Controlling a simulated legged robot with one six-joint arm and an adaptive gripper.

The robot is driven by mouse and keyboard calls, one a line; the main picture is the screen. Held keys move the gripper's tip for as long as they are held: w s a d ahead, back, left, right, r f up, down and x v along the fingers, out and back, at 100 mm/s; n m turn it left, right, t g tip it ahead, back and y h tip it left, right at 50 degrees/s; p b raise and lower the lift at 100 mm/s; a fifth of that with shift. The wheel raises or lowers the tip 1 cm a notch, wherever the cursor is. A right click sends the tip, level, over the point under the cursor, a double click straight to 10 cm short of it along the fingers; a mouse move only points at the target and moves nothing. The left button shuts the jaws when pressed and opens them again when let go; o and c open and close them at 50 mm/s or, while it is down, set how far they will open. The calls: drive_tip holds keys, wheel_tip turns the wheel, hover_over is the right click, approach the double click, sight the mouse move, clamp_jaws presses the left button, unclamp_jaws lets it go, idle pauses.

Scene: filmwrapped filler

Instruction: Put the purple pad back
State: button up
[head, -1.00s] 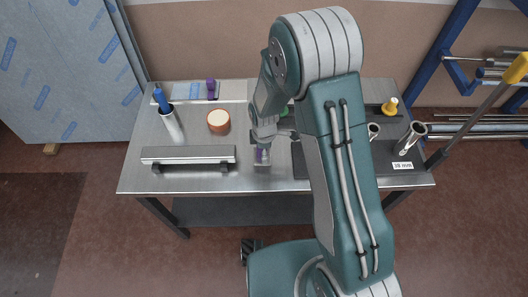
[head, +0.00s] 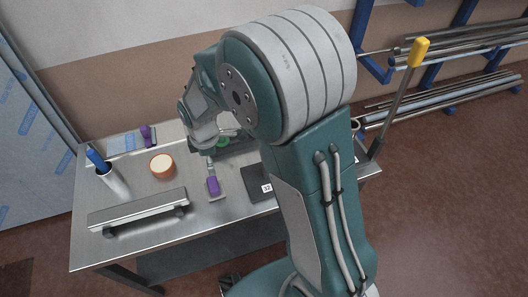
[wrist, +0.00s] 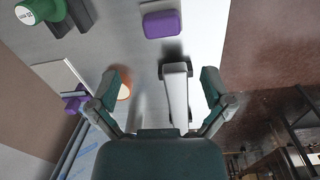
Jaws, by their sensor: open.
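The purple pad (head: 213,187) lies on the steel bench near its front edge, with a grey part attached. It also shows in the wrist view (wrist: 162,24), at the top middle, beyond my fingertips and apart from them. My gripper (wrist: 160,75) is open, with nothing between its fingers.
A grey bar on feet (head: 137,208) lies along the front left. An orange-brown round pot (head: 162,166) and a metal tube with a blue handle (head: 112,181) stand behind it. A dark plate labelled 32 (head: 258,184) lies right of the pad. A green round piece (head: 222,142) is behind.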

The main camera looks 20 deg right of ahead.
drive_tip(key=s+d+r+m+t, duration=0.1)
drive_tip(key=s+d+r+m, duration=0.25)
drive_tip(key=r, duration=0.35)
drive_tip(key=s+d+r+m+t, duration=0.1)
drive_tip(key=s+d+r+m, duration=0.25)
drive_tip(key=r, duration=0.35)
drive_tip(key=s+d+r+m+t, duration=0.1)
drive_tip(key=s+d+r+m, duration=0.1)
drive_tip(key=s, duration=0.4)
drive_tip(key=s+d+r+m+t, duration=0.2)
drive_tip(key=s+r+m, duration=0.2)
drive_tip(key=m, duration=0.3)
drive_tip(key=shift+s+d+r, duration=0.2)
drive_tip(key=shift+s+r, duration=0.1)
drive_tip(key=shift+s, duration=0.6)
